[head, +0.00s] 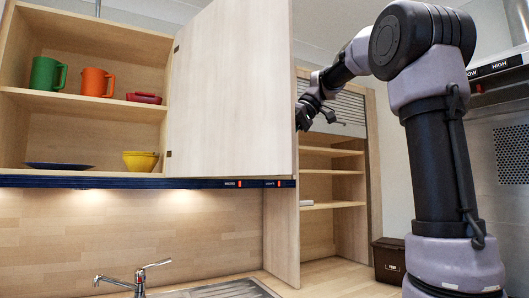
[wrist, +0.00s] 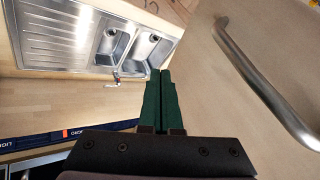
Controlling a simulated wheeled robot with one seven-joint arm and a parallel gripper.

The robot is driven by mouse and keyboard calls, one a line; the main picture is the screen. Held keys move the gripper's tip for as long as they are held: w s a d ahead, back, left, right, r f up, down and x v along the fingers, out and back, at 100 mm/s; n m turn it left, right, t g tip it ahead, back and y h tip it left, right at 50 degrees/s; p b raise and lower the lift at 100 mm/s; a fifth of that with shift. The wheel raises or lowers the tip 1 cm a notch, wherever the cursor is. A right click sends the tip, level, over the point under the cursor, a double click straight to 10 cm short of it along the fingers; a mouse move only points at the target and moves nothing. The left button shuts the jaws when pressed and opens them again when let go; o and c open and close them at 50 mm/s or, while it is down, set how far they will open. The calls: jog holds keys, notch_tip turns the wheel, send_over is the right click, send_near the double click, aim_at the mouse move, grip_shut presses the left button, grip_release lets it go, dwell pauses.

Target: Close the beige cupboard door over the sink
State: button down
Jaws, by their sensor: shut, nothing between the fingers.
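The beige cupboard door (head: 232,90) stands open over the sink, with hinges along its left edge in the head view and its inner face showing. In the wrist view the door's outer face (wrist: 222,95) fills the right side, with a long metal bar handle (wrist: 262,75). My gripper (head: 302,118) is at the door's right, free edge, partly hidden behind it. In the wrist view my green fingers (wrist: 160,74) are shut and empty, beside the outer face and left of the handle. Whether they touch the door I cannot tell.
The open cupboard holds a green mug (head: 47,75), an orange mug (head: 95,82), a red dish (head: 144,98), yellow bowls (head: 141,161) and a blue plate (head: 58,166). The sink (wrist: 110,45) and tap (head: 138,280) are below. Open shelves (head: 330,152) stand right of the door.

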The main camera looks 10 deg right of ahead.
aim_at(263, 151)
jog(key=shift+s+a+f, duration=0.35)
jog(key=shift+s+a, duration=0.05)
jog(key=shift+a, duration=0.4)
jog(key=shift+s+a+f, duration=0.35)
jog(key=shift+a, duration=0.45)
jog(key=shift+s+a+f, duration=0.35)
jog(key=shift+s+a, duration=0.05)
jog(key=shift+a, duration=0.4)
jog(key=shift+a, duration=0.1)
